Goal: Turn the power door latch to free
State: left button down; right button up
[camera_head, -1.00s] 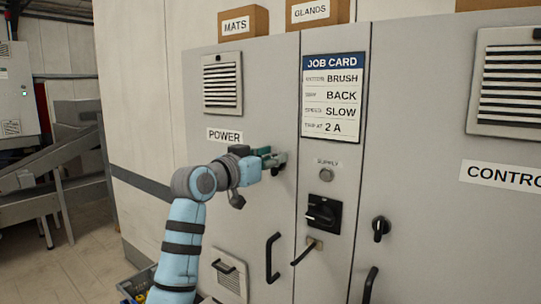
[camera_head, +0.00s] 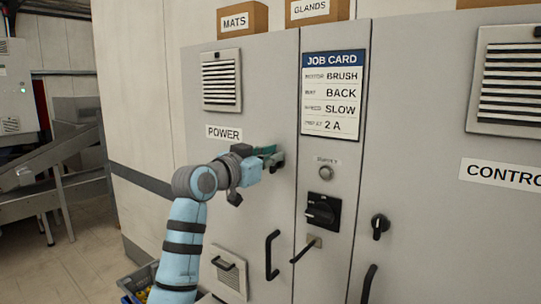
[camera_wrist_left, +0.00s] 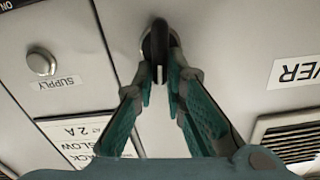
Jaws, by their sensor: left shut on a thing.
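The power door latch (camera_wrist_left: 157,42) is a dark knob with a round base on the grey POWER door (camera_head: 225,165). In the wrist view its grip part lies between the fingertips of my left gripper (camera_wrist_left: 160,75). In the head view my left gripper (camera_head: 272,158) is at the latch, right of the POWER label (camera_head: 224,132), and mostly hides it. The gripper is shut on the latch. My right gripper does not show.
A black door handle (camera_head: 272,256) stands out below the latch. To the right are a black rotary switch (camera_head: 323,212), a small lever (camera_head: 305,250) and the control door latch (camera_head: 380,226). A crate (camera_head: 136,282) stands on the floor at lower left.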

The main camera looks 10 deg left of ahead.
pick_arm(q)
jog(key=m, duration=0.4)
jog(key=d+f+m, duration=0.1)
jog(key=m, duration=0.7)
jog(key=shift+s+d+f+p, duration=0.2)
jog(key=shift+s+d+p, duration=0.1)
jog(key=shift+p, duration=0.1)
jog(key=shift+f+m+b, duration=0.15)
jog(key=shift+f+m, duration=0.05)
jog(key=shift+m, duration=0.85)
jog(key=shift+f+m+b, duration=0.15)
jog(key=shift+m, duration=0.9)
jog(key=c, duration=1.6)
grip_release()
jog(key=shift+d, duration=0.1)
jog(key=shift+c, duration=0.2)
jog(key=shift+s, duration=0.1)
